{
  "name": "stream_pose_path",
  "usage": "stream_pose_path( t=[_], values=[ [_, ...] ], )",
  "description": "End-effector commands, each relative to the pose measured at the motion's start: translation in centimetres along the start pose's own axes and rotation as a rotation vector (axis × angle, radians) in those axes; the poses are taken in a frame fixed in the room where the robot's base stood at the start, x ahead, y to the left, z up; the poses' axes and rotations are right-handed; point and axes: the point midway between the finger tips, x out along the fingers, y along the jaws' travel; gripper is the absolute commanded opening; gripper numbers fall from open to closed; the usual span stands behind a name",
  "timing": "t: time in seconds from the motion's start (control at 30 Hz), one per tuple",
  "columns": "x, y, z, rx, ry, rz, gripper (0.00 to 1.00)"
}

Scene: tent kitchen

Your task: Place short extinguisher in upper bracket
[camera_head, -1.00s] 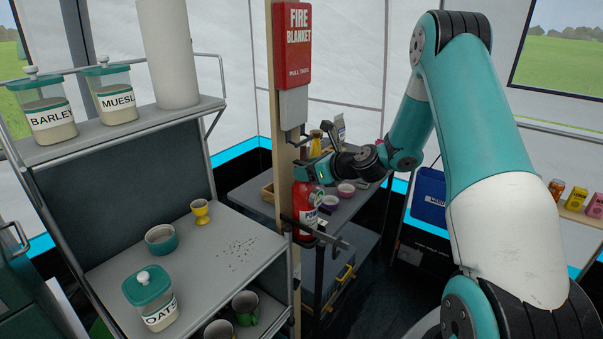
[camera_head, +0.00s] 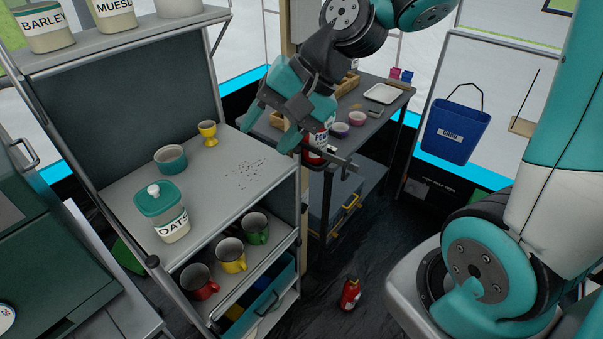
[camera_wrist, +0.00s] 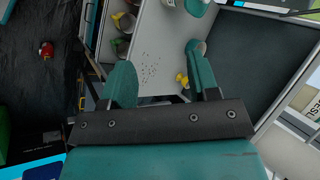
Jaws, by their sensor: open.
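A small red extinguisher (camera_head: 350,293) with a dark top stands on the dark floor, right of the shelf unit. A small red object on the floor, likely the same extinguisher, shows in the wrist view (camera_wrist: 46,50). Another red extinguisher (camera_head: 316,143) with a white label is at the wooden post, by a metal bracket (camera_head: 343,161); my gripper partly covers it. My gripper (camera_head: 268,132) is open and empty, in front of the post and above the shelf's right edge. Its two teal fingers are spread apart in the wrist view (camera_wrist: 162,80). The upper part of the post is hidden behind my arm.
Floor around the small extinguisher is clear.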

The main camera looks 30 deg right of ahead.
Motion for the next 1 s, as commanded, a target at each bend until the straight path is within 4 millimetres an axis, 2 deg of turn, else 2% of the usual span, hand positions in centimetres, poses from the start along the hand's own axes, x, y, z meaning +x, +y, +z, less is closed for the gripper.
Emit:
stream_pose_path(
  t=[0.03,0.1,0.2,0.3,0.47,1.0],
  values=[
    [-0.1,-0.3,3.6,-0.242,-0.048,0.065,0.55],
    [-0.6,0.3,7.2,-0.529,-0.113,0.139,0.55],
    [-1.4,1.4,10.7,-0.833,-0.195,0.205,0.55],
    [-2.0,2.2,12.5,-1.013,-0.250,0.239,0.55],
    [-2.4,2.8,13.2,-1.096,-0.279,0.254,0.55],
    [-2.4,2.7,13.1,-1.090,-0.276,0.251,0.55]
  ],
)
